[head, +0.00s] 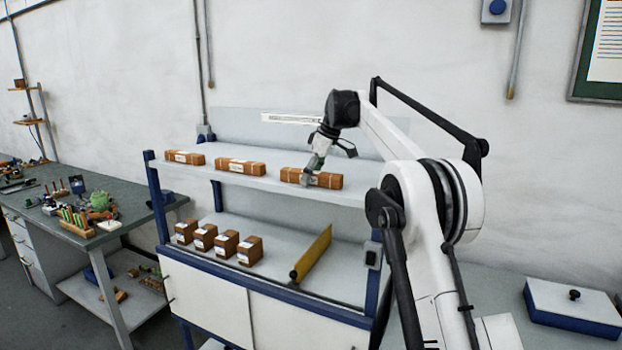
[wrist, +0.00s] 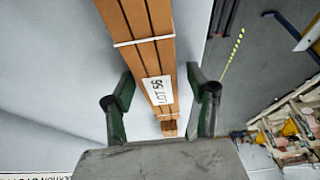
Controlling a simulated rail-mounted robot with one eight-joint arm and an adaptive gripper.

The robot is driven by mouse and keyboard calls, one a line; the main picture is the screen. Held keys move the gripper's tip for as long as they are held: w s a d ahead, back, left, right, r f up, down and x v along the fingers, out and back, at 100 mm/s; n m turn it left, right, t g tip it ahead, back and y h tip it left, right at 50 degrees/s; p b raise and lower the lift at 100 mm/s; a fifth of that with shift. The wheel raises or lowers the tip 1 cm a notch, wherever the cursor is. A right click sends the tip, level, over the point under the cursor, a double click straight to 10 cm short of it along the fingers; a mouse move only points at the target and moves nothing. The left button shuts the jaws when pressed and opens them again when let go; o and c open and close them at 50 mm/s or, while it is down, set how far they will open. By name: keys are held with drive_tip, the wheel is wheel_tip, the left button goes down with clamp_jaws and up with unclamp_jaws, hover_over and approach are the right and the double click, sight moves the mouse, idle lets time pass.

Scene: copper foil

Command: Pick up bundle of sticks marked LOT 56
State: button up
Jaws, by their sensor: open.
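The bundle of brown sticks marked LOT 56 (wrist: 157,90) runs lengthwise through the wrist view, with a pale band and a white label. My gripper (wrist: 160,76) is open, with one dark green finger on each side of the bundle and visible gaps between. In the head view, my gripper (head: 327,163) is over the right-hand bundle (head: 328,180) on the upper shelf, and one finger shows in front of it. That bundle's label is hidden or too small to read there.
Two other bundles (head: 240,166) (head: 184,157) lie to the left on the upper shelf (head: 275,184). Several brown blocks (head: 249,250) and a yellow divider (head: 314,253) stand on the level below. A white sign (head: 291,118) stands behind the shelf.

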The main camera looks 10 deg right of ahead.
drive_tip(key=c, duration=1.3)
clamp_jaws()
drive_tip(key=shift+r, duration=0.15)
